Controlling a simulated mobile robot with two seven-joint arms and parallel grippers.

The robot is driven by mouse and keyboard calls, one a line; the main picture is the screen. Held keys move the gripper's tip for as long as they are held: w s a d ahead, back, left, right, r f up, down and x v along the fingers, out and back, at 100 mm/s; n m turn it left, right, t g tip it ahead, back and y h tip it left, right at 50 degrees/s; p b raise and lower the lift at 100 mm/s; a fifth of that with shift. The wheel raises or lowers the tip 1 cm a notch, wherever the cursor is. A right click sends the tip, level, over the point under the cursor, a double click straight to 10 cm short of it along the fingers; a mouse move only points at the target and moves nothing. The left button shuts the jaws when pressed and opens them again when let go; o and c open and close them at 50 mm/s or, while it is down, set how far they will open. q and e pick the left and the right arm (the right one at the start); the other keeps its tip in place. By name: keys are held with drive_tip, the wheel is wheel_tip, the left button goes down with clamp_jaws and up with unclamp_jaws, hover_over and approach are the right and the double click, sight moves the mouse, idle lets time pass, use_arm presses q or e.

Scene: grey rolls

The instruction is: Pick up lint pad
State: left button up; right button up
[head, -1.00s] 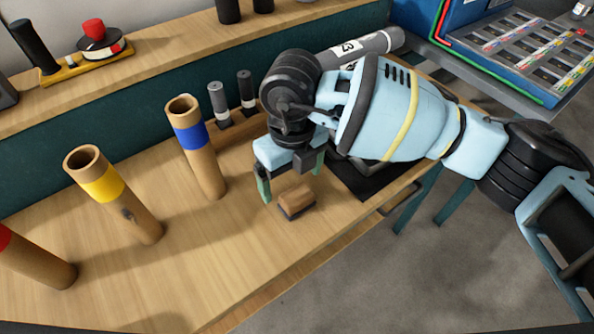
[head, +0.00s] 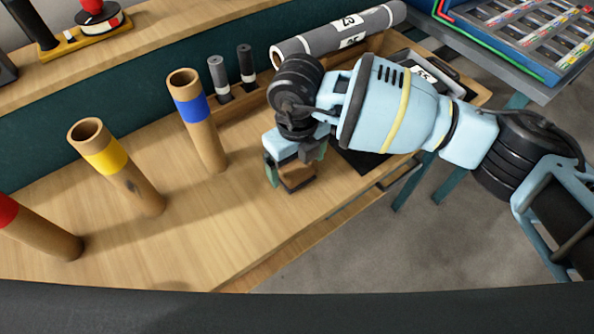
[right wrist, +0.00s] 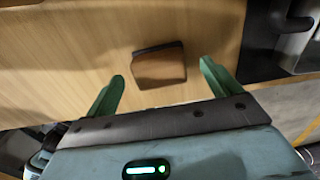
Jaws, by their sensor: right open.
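The lint pad (head: 299,177) is a small brown wooden block with a dark underside, on the wooden bench near its front edge. It also shows in the right wrist view (right wrist: 159,67), between the fingertips in the picture with a gap on each side. My right gripper (head: 294,170) is open over the pad, with its green fingers on either side and hiding part of it. The open fingers show in the right wrist view too (right wrist: 161,70). Whether the fingertips are level with the pad or above it I cannot tell. My left gripper is not in view.
Cardboard tubes with a blue band (head: 195,110), a yellow band (head: 104,155) and a red band (head: 30,225) stand to the left. A black mat (head: 360,160) lies right of the pad. The bench front is clear.

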wheel_tip(320, 180, down, 2)
drive_tip(key=shift+f, duration=0.15)
drive_tip(key=shift+c, duration=0.4)
drive_tip(key=c, duration=1)
drive_tip(key=shift+r, duration=0.2)
drive_tip(key=shift+r, duration=0.6)
wheel_tip(320, 180, up, 2)
drive_tip(key=shift+r, duration=0.1)
drive_tip(key=s+a, duration=0.2)
drive_tip(key=s, duration=0.2)
drive_tip(key=s+a+r, duration=0.1)
drive_tip(key=s+a, duration=0.2)
drive_tip(key=s, duration=0.2)
drive_tip(key=s+a+b, duration=0.1)
drive_tip(key=s+a, duration=0.1)
drive_tip(key=s, duration=0.3)
drive_tip(key=shift+s+a+r, duration=0.15)
drive_tip(key=shift+a, duration=0.05)
